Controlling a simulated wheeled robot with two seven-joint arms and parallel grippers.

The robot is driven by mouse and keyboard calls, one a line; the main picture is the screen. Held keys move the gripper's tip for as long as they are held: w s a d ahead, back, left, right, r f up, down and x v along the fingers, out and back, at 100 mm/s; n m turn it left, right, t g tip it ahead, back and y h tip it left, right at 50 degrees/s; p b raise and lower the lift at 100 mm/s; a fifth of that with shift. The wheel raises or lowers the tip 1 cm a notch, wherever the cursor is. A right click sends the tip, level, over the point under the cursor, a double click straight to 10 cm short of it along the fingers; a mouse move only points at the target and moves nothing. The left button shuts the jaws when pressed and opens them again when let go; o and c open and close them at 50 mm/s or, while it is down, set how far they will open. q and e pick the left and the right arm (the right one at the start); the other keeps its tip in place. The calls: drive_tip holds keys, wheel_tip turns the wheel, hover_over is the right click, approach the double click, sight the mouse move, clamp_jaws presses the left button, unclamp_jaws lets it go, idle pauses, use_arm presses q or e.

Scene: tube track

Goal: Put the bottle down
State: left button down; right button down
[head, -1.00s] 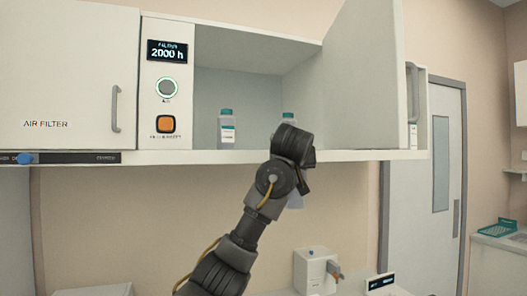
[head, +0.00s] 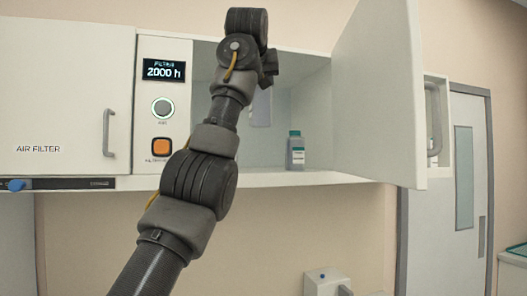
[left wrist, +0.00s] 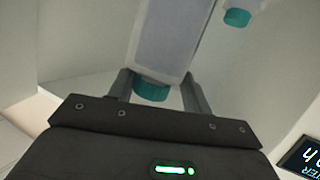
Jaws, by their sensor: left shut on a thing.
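My left gripper (left wrist: 157,88) is shut on a bottle (left wrist: 172,38) with a pale body and a teal cap, with one finger on each side near the cap. In the head view this held bottle (head: 261,110) shows partly behind my arm, in front of or inside the open cabinet. Its lower end looks above the shelf floor; its cap is hidden there. A second bottle (head: 296,152), grey with a teal cap and white label, stands upright on the shelf to the right. A teal cap (left wrist: 237,17) also shows at the left wrist view's top right. My right gripper is not in view.
The open cabinet's shelf (head: 335,179) has clear room right of the standing bottle. The control panel (head: 161,85) is left of the opening. My arm hides the left part of the shelf.

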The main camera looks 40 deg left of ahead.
use_arm(q)
drive_tip(key=w+a+f+p, duration=0.6)
drive_tip(key=w+f, duration=0.4)
drive_tip(key=f, duration=0.2)
drive_tip(key=shift+a+f+p, duration=0.15)
drive_tip(key=shift+a+p, duration=0.15)
drive_tip(key=shift+a, duration=0.45)
drive_tip(key=shift+d+f, duration=0.1)
drive_tip(key=c, duration=1)
unclamp_jaws()
drive_tip(key=o, duration=0.4)
drive_tip(key=shift+f, duration=0.1)
drive_tip(key=shift+c, duration=0.2)
